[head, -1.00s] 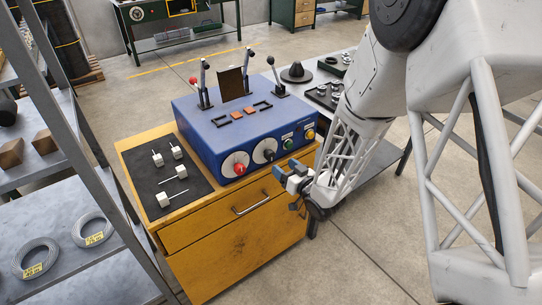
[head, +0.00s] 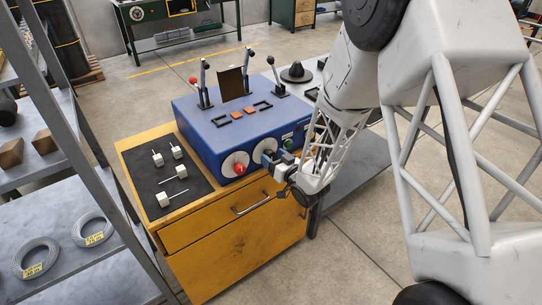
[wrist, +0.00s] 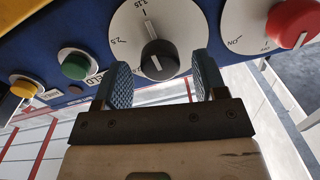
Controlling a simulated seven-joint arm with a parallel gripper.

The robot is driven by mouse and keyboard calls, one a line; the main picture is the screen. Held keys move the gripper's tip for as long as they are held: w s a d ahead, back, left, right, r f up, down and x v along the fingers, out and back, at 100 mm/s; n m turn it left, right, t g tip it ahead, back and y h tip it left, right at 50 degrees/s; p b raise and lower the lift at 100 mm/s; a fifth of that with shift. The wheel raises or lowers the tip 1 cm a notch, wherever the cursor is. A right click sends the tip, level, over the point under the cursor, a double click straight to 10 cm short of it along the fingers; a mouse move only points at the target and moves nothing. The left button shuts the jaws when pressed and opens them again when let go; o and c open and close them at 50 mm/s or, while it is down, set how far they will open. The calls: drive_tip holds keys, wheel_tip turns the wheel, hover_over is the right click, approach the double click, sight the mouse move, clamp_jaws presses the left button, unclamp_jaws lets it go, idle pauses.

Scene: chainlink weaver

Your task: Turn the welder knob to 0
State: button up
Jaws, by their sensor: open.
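The blue welder box (head: 215,125) sits on a wooden cabinet. Its front has a white dial with a black knob (wrist: 160,60), partly hidden behind my gripper in the head view.
A green button (wrist: 76,63) and a yellow button (wrist: 24,88) are on the same panel. Levers (head: 205,85) stand on top of the box. A dark mat (head: 195,193) with several white pieces lies left of it. A grey shelf (head: 60,110) stands at left.

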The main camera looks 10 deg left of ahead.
drive_tip(key=shift+x, duration=0.8)
drive_tip(key=shift+c, duration=0.5)
drive_tip(key=c, duration=0.8)
